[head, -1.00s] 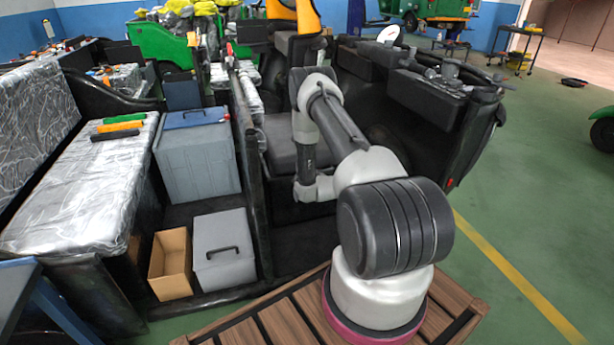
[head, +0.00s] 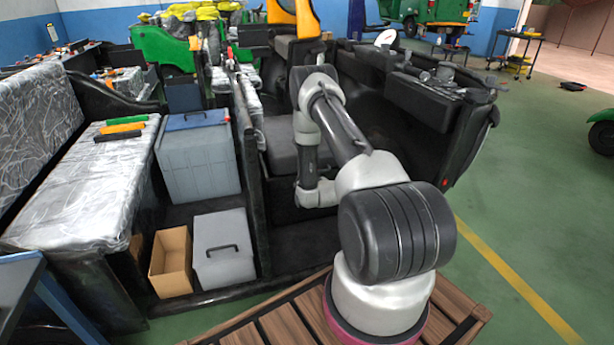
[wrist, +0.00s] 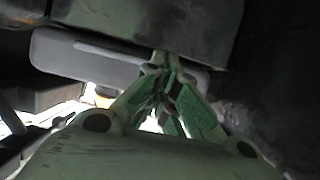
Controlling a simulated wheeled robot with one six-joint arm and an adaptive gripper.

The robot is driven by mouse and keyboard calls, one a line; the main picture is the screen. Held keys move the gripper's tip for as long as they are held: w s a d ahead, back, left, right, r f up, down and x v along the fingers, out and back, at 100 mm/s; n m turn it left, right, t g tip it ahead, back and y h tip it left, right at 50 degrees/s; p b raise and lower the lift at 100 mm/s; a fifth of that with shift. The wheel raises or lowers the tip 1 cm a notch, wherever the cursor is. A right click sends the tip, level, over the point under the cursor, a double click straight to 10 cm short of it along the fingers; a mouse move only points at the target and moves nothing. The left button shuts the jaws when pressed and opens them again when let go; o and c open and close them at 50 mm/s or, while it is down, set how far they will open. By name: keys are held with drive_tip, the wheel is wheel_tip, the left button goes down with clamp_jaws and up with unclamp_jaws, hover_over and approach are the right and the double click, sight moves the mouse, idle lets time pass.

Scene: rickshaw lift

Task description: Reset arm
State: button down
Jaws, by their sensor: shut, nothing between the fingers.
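My gripper (wrist: 162,68) shows in the wrist view, its green fingers drawn together at the tips with nothing between them. A grey padded panel (wrist: 110,62) of the vehicle lies behind the fingers, and a dark surface fills the top of that view. In the head view my arm stands over the wooden slatted platform and is folded toward the black vehicle frame (head: 247,185). The gripper itself is hidden behind my arm links there, so its gap from the vehicle cannot be told.
Left of my arm are a large grey box (head: 200,165), a small grey box (head: 223,255) and an open cardboard box (head: 170,262). A plastic-covered seat (head: 85,195) holds three coloured bars.

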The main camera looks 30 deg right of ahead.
drive_tip(key=s+f, duration=0.1)
drive_tip(key=s, duration=0.1)
drive_tip(key=s+a+f, duration=0.1)
drive_tip(key=s, duration=0.1)
drive_tip(key=shift+a+f, duration=0.1)
drive_tip(key=shift+f, duration=0.1)
drive_tip(key=s+a+f+g+y, duration=0.25)
drive_tip(key=s+f+g, duration=0.35)
drive_tip(key=s+f, duration=0.4)
drive_tip(key=s+a+r+g, duration=0.2)
drive_tip(key=s+r+g, duration=0.1)
drive_tip(key=s+r, duration=0.15)
drive_tip(key=s+a+r+n, duration=0.1)
drive_tip(key=s+a+r, duration=0.4)
drive_tip(key=r, duration=1.3)
drive_tip(key=s+a+r+n, duration=0.1)
drive_tip(key=s+a+r, duration=0.3)
drive_tip(key=s+r, duration=0.7)
drive_tip(key=s+a+r+n+y, duration=0.1)
drive_tip(key=s+a+r, duration=0.4)
drive_tip(key=r, duration=2.1)
drive_tip(key=s, duration=0.3)
drive_tip(key=shift+a+t, duration=0.35)
drive_tip(key=shift+t, duration=0.05)
drive_tip(key=shift+s, duration=0.1)
